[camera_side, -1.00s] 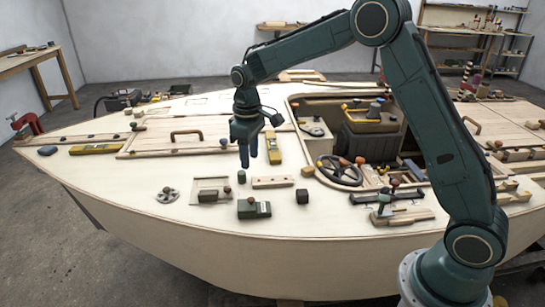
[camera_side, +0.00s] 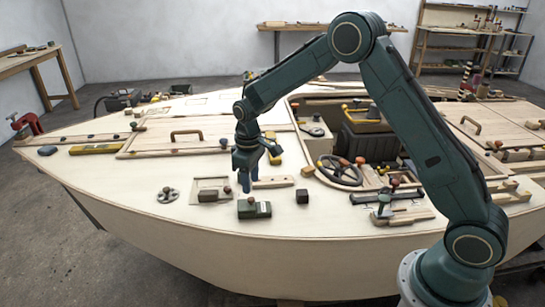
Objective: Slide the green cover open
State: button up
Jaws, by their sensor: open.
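The green cover (camera_side: 254,209) is a small dark-green block with a pale label on its front. It sits on the pale hull deck near the front edge, with a small knob-like part on top. My gripper (camera_side: 247,187) points down with its fingers apart and empty. In the picture its fingertips are just above and slightly left of the cover's top; they appear apart from it, though the exact height gap is hard to tell. The small green knob behind is hidden by my fingers.
A brown block on a wooden plate (camera_side: 209,190) lies left of the cover. A wooden strip (camera_side: 272,182) lies behind. A grey wheel (camera_side: 168,196) lies further left. The deck in front is bare.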

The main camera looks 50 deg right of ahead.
aim_at(252, 198)
jog(key=shift+f, duration=3)
grip_shut()
